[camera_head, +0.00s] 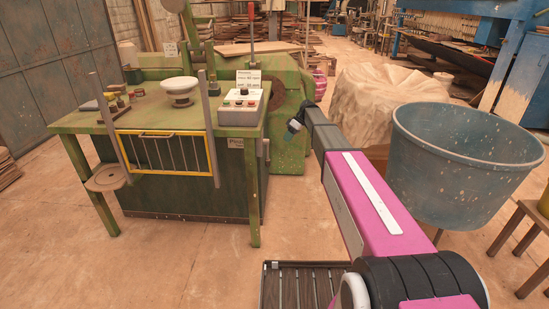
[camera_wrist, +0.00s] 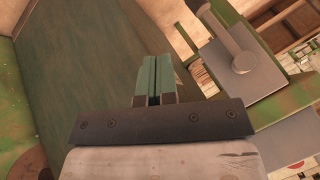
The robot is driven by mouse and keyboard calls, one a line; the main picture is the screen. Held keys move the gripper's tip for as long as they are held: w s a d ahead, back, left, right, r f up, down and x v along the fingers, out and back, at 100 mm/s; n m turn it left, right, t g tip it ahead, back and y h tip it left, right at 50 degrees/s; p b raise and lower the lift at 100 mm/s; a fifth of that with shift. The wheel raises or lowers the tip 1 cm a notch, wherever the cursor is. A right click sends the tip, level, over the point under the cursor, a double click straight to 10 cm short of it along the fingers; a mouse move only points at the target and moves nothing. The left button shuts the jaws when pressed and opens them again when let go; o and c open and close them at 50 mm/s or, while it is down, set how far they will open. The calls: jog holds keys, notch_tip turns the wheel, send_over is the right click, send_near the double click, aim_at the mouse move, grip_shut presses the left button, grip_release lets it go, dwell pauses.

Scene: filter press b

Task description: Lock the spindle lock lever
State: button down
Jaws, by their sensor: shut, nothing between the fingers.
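In the wrist view, a grey lever (camera_wrist: 224,36) with a round end stands out from a grey plate (camera_wrist: 262,84) on the green machine, at the upper right; I take it to be the spindle lock lever. In the head view, a small grey fitting (camera_head: 262,150) on the right side of the green bench seems to be the same part, too small to read its position. My gripper (camera_wrist: 160,80) is shut and empty, its green fingers side by side, left of the lever and apart from it. In the head view, my gripper (camera_head: 293,127) is right of the bench.
The green bench (camera_head: 185,123) carries a control box (camera_head: 238,103), a white bowl-shaped piece (camera_head: 179,90) and a yellow-framed guard (camera_head: 173,155). A blue tub (camera_head: 450,165) and a covered heap (camera_head: 385,98) stand to the right. The floor in front of the bench is clear.

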jog(key=s+a+f, duration=0.6)
jog(key=a+f, duration=0.1)
jog(key=f, duration=0.1)
jog(key=shift+a, duration=0.2)
dwell(0.5)
